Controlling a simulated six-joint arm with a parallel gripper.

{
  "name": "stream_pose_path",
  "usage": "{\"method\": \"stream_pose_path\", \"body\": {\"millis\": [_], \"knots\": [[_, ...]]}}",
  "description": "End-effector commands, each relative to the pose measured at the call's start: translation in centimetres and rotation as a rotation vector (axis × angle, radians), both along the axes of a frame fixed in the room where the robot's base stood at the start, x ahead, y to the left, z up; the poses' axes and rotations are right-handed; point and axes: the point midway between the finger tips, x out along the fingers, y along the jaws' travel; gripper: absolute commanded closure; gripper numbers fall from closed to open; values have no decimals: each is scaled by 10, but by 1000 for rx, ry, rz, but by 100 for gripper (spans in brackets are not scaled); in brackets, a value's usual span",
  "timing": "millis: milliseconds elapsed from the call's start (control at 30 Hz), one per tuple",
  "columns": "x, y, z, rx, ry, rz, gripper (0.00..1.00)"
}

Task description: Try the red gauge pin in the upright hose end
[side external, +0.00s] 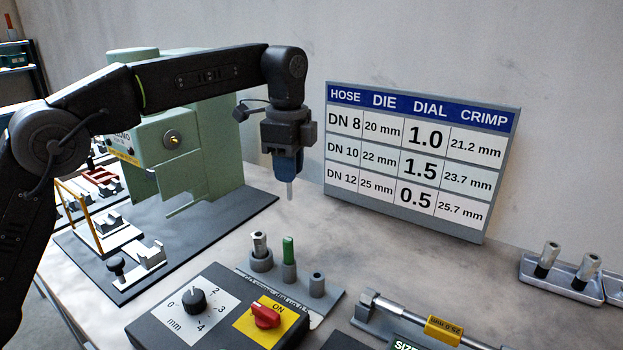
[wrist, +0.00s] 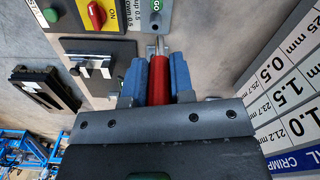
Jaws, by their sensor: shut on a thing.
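My gripper (side external: 289,176) is shut on the red gauge pin, whose pale tip (side external: 290,190) points straight down in the side view. In the wrist view the red pin (wrist: 159,78) lies between my blue fingers (wrist: 158,68), with its silver tip beyond them. The upright hose end (side external: 259,243), silver-topped, stands in the left socket of a small grey stand (side external: 325,296). My gripper and pin are well above the stand, apart from the hose end. In the wrist view I cannot make out the hose end clearly.
A green pin (side external: 288,249) stands in the middle socket; the right socket (side external: 317,284) is empty. A control box (side external: 215,310) with dial and red switch (side external: 265,315) is in front. A green press (side external: 215,130) stands left, a chart (side external: 415,160) behind. A tray (side external: 560,285) holds fittings.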

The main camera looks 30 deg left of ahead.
Motion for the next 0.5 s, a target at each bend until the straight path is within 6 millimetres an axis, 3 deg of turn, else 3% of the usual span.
{"method": "stream_pose_path", "body": {"millis": [100, 333, 500], "knots": [[0, 31, 1, -1, -1, 6, 100], [-6, 81, 0, 0, -2, 5, 100], [-7, 84, -23, -1, 2, -2, 100]]}}
